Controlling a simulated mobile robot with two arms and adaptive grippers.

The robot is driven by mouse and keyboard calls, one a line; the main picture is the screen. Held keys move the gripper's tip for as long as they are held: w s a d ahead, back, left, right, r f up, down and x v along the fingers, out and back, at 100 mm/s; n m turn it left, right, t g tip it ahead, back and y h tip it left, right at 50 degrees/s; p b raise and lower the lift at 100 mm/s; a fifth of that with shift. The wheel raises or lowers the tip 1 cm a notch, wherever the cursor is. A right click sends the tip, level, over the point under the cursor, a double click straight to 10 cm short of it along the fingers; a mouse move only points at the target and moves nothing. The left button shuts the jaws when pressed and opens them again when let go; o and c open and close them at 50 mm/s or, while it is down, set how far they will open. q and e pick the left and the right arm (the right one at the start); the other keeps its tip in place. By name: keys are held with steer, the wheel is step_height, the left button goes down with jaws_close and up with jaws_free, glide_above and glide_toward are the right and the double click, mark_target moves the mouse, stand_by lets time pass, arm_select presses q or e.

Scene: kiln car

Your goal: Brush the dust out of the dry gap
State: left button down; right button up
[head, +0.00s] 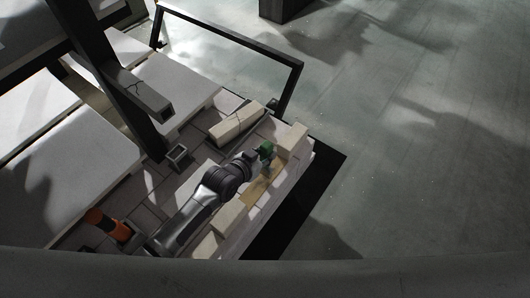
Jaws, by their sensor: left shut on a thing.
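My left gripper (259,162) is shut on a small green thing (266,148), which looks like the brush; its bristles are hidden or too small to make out. The gripper is over the far end of a tan gap (262,184) in the row of pale bricks along the car's right edge. A cream brick (292,140) stands at the gap's far end and another (229,215) at its near end. The dust cannot be told apart from the gap's tan floor. My right gripper is not in view.
A long cracked cream brick (236,124) lies behind the gripper. A dark metal rail (228,40) bounds the far side. Open floor lies at right.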

arm_select(q)
steer(key=w+d+b, duration=0.2)
steer(key=w+d, duration=0.2)
steer(key=w, duration=0.1)
steer(key=shift+w+b, duration=0.25)
steer(key=shift+b, duration=0.15)
steer(key=shift+f+b, duration=0.65)
steer(key=shift+f, duration=0.25)
stand_by(1.5)
steer(key=s+a+p, duration=0.2)
steer(key=s+p, duration=0.1)
steer(key=shift+a+r, duration=0.1)
steer(key=shift+s+a, duration=0.25)
steer(key=shift+s, duration=0.1)
stand_by(0.4)
